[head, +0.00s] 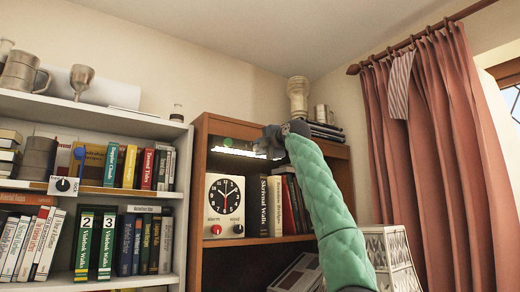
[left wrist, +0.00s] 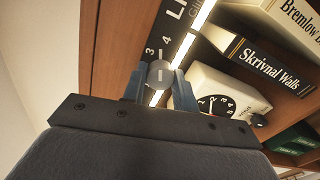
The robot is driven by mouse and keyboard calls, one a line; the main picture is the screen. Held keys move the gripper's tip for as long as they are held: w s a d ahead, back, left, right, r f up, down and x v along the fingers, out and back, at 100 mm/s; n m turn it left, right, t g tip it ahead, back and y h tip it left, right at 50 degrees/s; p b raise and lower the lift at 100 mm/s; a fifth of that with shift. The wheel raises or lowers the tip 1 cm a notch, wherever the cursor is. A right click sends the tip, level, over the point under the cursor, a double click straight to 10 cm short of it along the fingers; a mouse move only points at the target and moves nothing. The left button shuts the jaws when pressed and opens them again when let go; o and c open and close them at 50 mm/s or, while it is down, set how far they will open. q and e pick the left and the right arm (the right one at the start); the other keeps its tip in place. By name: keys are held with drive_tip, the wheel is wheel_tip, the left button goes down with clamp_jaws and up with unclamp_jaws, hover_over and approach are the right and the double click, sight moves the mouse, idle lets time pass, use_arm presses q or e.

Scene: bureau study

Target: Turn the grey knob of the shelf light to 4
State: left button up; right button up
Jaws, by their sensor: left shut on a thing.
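The grey knob (left wrist: 160,73) of the shelf light shows in the left wrist view, between the blue fingers of my left gripper (left wrist: 158,84). The gripper is shut on it. The knob has a pale pointer line; the number it points to is hard to tell. The dark scale plate (left wrist: 176,28) beside it shows a 3 and a 4. In the head view my left gripper (head: 268,143) is up at the top compartment of the brown bookcase, beside the lit strip of the shelf light (head: 238,152). The knob is hidden there. My right gripper is not in view.
A white alarm clock (head: 224,204) with red and black knobs stands below the light, beside several books (head: 276,204). A red curtain (head: 440,150) hangs at right.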

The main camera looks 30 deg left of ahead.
use_arm(q)
drive_tip(key=o, duration=1)
drive_tip(key=shift+w+d, duration=0.1)
drive_tip(key=shift+c, duration=0.2)
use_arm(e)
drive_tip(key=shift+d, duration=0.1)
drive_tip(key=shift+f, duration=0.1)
use_arm(q)
drive_tip(key=b+v, duration=0.2)
drive_tip(key=v, duration=0.5)
drive_tip(key=shift+d, duration=0.35)
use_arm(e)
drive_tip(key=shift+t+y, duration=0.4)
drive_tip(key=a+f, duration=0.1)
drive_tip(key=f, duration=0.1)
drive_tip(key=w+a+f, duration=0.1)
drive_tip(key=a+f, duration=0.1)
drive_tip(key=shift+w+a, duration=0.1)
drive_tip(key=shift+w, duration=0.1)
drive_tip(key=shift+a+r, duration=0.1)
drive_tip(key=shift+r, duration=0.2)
